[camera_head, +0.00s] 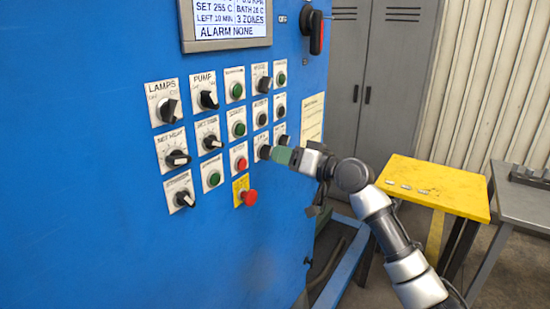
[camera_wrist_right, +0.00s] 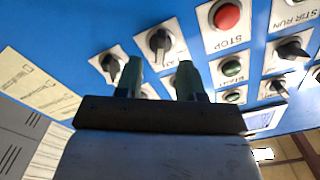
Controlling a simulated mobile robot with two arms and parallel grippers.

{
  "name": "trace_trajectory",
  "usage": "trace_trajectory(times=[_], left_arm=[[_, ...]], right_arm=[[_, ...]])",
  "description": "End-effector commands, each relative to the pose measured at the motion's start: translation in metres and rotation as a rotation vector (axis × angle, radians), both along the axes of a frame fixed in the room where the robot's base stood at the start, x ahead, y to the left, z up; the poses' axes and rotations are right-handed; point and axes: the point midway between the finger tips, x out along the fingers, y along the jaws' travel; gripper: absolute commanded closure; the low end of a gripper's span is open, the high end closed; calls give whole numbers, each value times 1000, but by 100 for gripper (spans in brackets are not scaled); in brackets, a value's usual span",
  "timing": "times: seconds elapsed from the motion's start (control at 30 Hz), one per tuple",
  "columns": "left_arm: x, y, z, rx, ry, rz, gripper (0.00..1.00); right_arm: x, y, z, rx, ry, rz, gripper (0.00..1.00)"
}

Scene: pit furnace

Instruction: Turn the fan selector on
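A black selector knob (camera_head: 265,152) sits on a small white plate low on the right side of the blue panel; its short label seems to read FAN but is too small to be sure. In the right wrist view the knob (camera_wrist_right: 160,42) lies just beyond and between the green fingertips. My right gripper (camera_head: 276,155) is at this knob; in the wrist view its fingers (camera_wrist_right: 160,68) stand apart with a gap between them. I cannot tell whether they touch the knob. My left gripper is not in view.
Left of the knob is the red STOP button (camera_wrist_right: 228,15), with a red emergency button (camera_head: 250,198) below it. Another selector (camera_wrist_right: 110,65) is close beside it. A display (camera_head: 228,18) is above. A yellow table (camera_head: 440,190) stands at the right.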

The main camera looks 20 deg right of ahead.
Motion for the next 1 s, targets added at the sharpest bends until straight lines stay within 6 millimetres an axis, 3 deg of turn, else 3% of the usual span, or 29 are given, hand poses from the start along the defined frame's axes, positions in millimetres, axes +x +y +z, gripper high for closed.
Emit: trace_trajectory(times=[0.2,0.4,1.0], left_arm=[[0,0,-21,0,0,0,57],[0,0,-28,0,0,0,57],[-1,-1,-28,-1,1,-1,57]], right_arm=[[-36,-29,-5,-3,-1,-3,62],[-54,-43,-2,-1,1,-2,62],[-56,-46,-3,1,5,-4,62]])
